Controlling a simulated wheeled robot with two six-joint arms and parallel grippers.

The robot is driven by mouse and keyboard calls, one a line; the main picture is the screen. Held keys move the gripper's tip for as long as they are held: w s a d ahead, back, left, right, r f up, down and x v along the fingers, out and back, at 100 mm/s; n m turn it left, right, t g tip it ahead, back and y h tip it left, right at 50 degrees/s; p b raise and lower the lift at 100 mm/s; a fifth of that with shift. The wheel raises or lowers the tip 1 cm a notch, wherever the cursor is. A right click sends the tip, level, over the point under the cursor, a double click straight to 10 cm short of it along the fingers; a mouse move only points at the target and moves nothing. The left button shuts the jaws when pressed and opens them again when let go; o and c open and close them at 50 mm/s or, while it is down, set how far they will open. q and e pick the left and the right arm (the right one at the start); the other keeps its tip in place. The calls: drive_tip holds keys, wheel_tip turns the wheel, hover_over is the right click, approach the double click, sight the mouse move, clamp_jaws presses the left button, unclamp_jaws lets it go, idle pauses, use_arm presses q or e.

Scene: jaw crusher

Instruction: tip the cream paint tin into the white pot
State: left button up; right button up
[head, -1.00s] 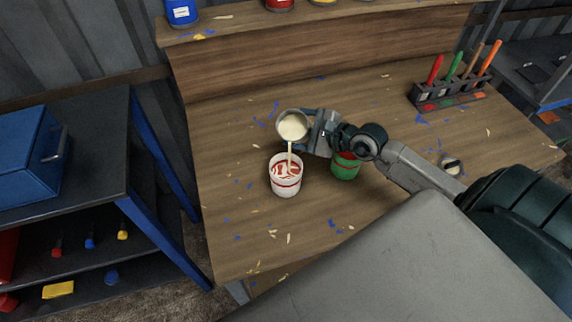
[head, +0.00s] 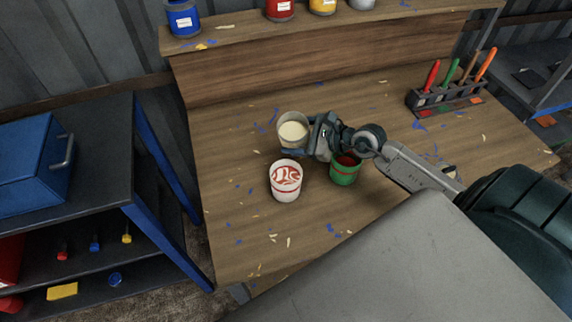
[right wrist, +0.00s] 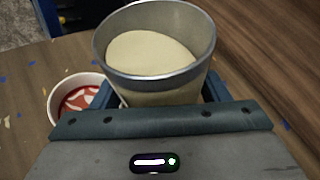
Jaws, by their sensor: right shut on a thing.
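The cream paint tin (head: 292,131) is a grey metal tin with cream paint inside. My right gripper (head: 304,138) is shut on it and holds it just behind the white pot, close to upright. In the right wrist view the tin (right wrist: 155,50) fills the middle, its cream surface below the rim. My left gripper is not in view.
A green pot (head: 345,170) with red contents stands right of the white pot, under my right wrist. A rack of coloured-handled tools (head: 447,97) is at the back right. Several paint tins line the shelf (head: 235,40). The bench's front left is clear.

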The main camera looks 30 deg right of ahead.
sight(279, 129)
drive_tip(key=m, duration=0.1)
drive_tip(key=s+a+m+g+y, duration=0.1)
drive_tip(key=m, duration=0.1)
drive_tip(key=shift+s+a+f+g+y, duration=0.1)
drive_tip(key=shift+a+f+g+y, duration=0.1)
drive_tip(key=shift+f+g+y, duration=0.15)
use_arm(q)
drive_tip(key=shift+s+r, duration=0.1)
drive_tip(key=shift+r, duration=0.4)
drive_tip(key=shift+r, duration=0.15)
